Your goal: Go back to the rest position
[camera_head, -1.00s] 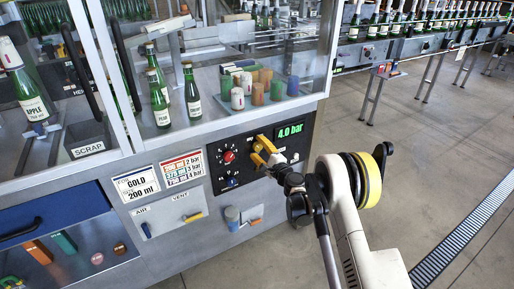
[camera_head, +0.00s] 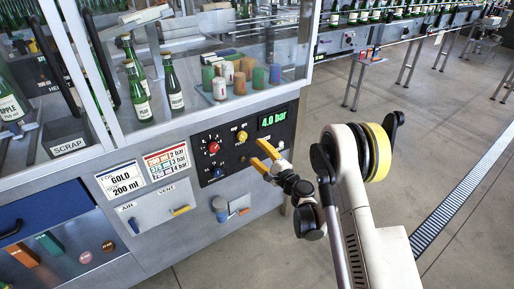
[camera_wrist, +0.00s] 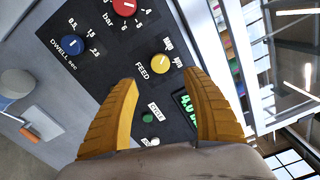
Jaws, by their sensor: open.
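My gripper (camera_head: 264,156) has yellow fingers and stands in front of the machine's black control panel (camera_head: 228,158), a little away from it. In the wrist view the two fingers of my gripper (camera_wrist: 165,100) are spread apart with nothing between them. Beyond them are the yellow FEED knob (camera_wrist: 160,64), the blue DWELL knob (camera_wrist: 73,45), the red knob (camera_wrist: 124,6) and a green button (camera_wrist: 147,118). The head view also shows the red knob (camera_head: 213,147), the yellow knob (camera_head: 242,136) and the display (camera_head: 272,119) reading 4.0 bar.
Green bottles (camera_head: 172,88) and coloured capsule stacks (camera_head: 240,82) stand behind the clear guard. A conveyor (camera_head: 400,40) runs at the back. The floor (camera_head: 440,130) to the right is open.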

